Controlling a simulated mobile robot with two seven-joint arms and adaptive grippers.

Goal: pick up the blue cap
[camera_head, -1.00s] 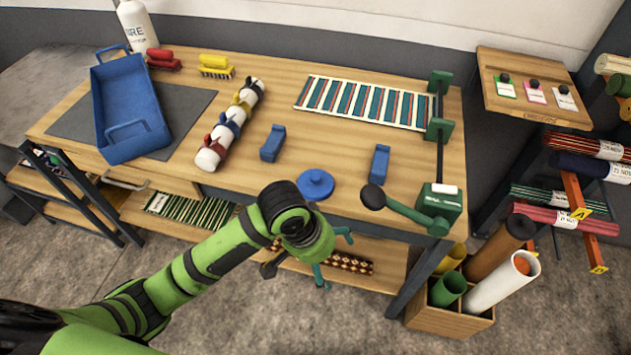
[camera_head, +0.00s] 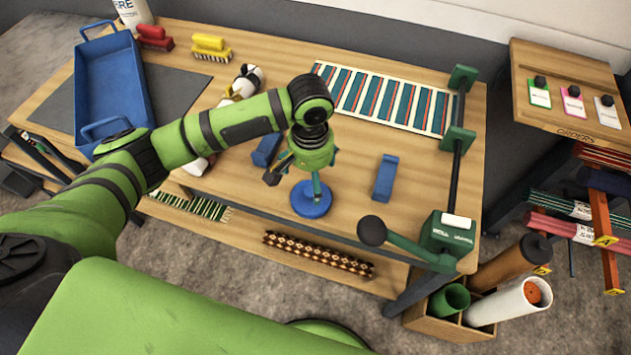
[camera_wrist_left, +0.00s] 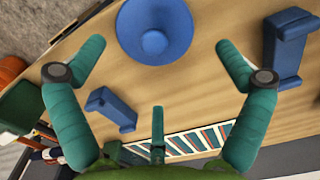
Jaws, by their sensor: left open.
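The blue cap (camera_head: 311,203) is a round blue disc with a raised knob in its middle. It lies on the wooden table near the front edge. In the wrist view the cap (camera_wrist_left: 153,28) shows at the top centre, just beyond the fingertips. My left gripper (camera_head: 303,178) is open and points down above the cap, hiding part of it in the head view. In the wrist view its teal fingers (camera_wrist_left: 158,62) are spread wide with nothing between them. My right gripper is not in view.
Blue blocks stand to the left (camera_head: 267,149) and right (camera_head: 385,178) of the cap. A green clamp with a black-knobbed lever (camera_head: 446,235) is at the front right. A striped woven piece (camera_head: 385,97) lies behind. A blue tray (camera_head: 112,85) sits at the left.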

